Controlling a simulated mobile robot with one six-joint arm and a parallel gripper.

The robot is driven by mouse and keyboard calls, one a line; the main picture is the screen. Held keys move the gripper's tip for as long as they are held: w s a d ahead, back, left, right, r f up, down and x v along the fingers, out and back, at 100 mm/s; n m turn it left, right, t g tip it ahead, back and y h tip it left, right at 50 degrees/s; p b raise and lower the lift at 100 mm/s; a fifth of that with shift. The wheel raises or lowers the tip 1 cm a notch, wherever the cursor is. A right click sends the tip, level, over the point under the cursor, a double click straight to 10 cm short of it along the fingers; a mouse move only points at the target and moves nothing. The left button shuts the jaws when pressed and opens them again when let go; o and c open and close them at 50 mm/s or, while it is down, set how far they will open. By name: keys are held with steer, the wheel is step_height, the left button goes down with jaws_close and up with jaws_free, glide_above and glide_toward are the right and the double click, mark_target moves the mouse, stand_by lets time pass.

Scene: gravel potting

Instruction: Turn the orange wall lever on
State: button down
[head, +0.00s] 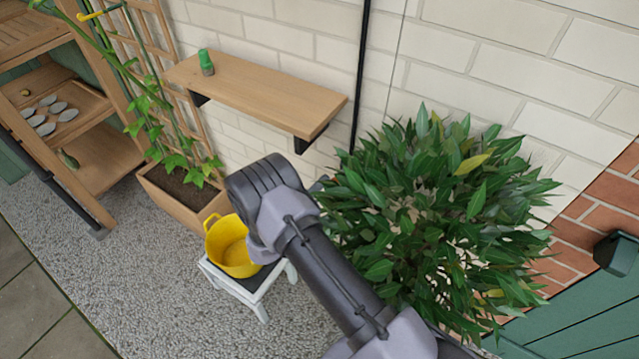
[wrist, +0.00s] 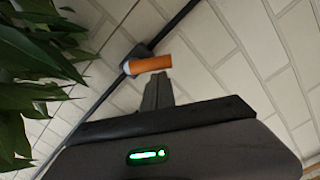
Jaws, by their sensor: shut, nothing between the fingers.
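The orange lever (wrist: 150,65) shows in the wrist view, just above the middle. It sits by a dark fitting (wrist: 138,51) on a black pipe at the wall and points to the right, at an angle across the pipe line. My gripper (wrist: 159,76) is shut and empty. Its fingertips are right below the lever in the picture; I cannot tell whether they touch it.
The leafy bush (head: 440,210) stands against the wall, and its leaves (wrist: 35,65) fill the left of the wrist view. A wooden wall shelf (head: 255,90) holds a green item (head: 206,62). A yellow tub (head: 232,248) stands on a small stool (head: 262,298).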

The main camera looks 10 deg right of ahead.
steer(key=n, duration=0.1)
steer(key=f+n+b, duration=0.1)
steer(key=n, duration=0.1)
steer(key=s+d+n, duration=0.1)
steer(key=n, duration=0.1)
steer(key=shift+f, duration=0.4)
steer(key=shift+s+d+f+b, duration=0.1)
steer(key=shift+b, duration=0.2)
steer(key=shift+d, duration=0.1)
